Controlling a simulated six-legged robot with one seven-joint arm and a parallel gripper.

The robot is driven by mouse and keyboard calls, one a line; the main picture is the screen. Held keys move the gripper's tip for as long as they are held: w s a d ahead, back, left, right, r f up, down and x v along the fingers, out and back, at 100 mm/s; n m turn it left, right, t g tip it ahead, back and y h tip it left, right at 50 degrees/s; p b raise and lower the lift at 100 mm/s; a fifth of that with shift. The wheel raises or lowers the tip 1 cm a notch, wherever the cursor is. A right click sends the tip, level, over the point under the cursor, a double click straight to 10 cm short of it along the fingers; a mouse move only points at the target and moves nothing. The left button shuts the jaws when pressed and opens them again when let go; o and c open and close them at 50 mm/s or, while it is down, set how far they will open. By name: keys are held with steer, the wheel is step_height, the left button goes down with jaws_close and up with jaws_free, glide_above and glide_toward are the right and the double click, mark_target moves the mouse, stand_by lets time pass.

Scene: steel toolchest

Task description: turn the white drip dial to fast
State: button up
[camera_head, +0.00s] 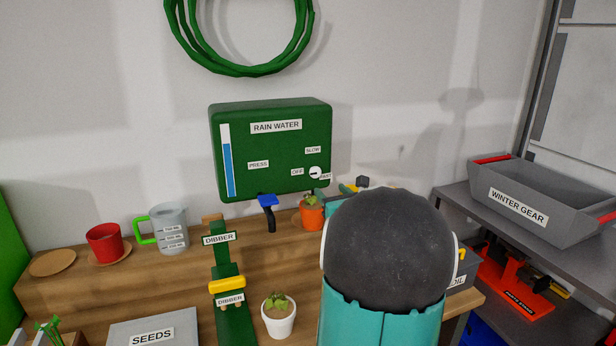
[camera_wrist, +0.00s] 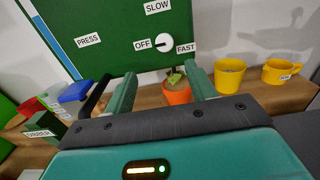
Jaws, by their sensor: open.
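The white drip dial (camera_head: 316,172) is a small round knob at the lower right of the green RAIN WATER panel (camera_head: 240,122). It also shows in the wrist view (camera_wrist: 165,43), between the OFF label (camera_wrist: 141,45) on its left and the FAST label (camera_wrist: 186,48) on its right. SLOW (camera_wrist: 158,7) is above it. A dark mark on the dial points left, toward OFF. My gripper (camera_wrist: 161,72) is open and empty, its two green fingers apart below the dial and not touching it. In the head view my arm hides most of the gripper.
A blue-handled tap (camera_head: 267,203) hangs below the panel. An orange pot with a plant (camera_wrist: 177,92) stands beneath the dial, between the fingers in the wrist view. Two yellow mugs (camera_wrist: 229,76) (camera_wrist: 287,72) stand to the right.

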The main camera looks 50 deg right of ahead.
mark_target(316, 173)
steer(key=x, duration=0.8)
steer(key=d+x, duration=0.1)
steer(key=x, duration=0.2)
steer(key=shift+w+d+f, duration=0.1)
steer(key=shift+d, duration=0.1)
steer(key=shift+w+d, duration=0.2)
steer(key=shift+w, duration=0.35)
steer(key=c, duration=1)
